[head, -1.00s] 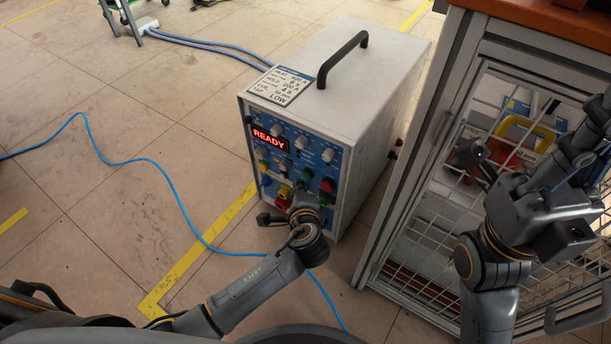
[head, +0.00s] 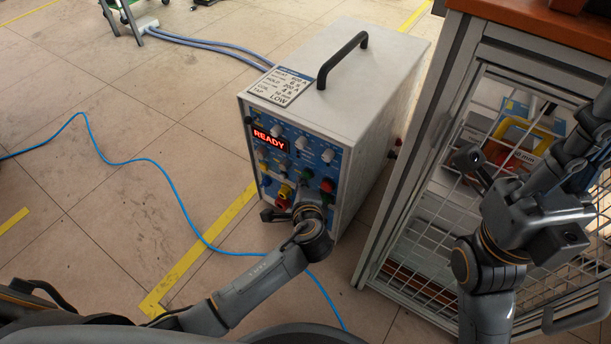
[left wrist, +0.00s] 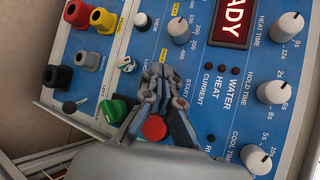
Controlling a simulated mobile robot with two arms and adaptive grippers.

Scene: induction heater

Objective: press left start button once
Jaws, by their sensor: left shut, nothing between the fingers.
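The induction heater (head: 365,95) is a white box with a blue front panel and a lit READY display (head: 270,139). The upper green button (head: 307,173) is the left start button; it sits left of a red button (head: 327,185). My left gripper (head: 303,187) is at the panel's lower part, its fingers together and empty. In the left wrist view its fingertips (left wrist: 163,75) lie by the START label and hide that button; I cannot tell if they touch it. A red button (left wrist: 154,127) and another green button (left wrist: 113,110) show there. My right gripper (head: 580,150) is at the right; its fingers are unclear.
Yellow and red sockets (head: 284,192) and several knobs surround the buttons. A workbench (head: 545,25) with a mesh cage (head: 430,235) stands close on the right. A blue cable (head: 185,195) runs across the floor.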

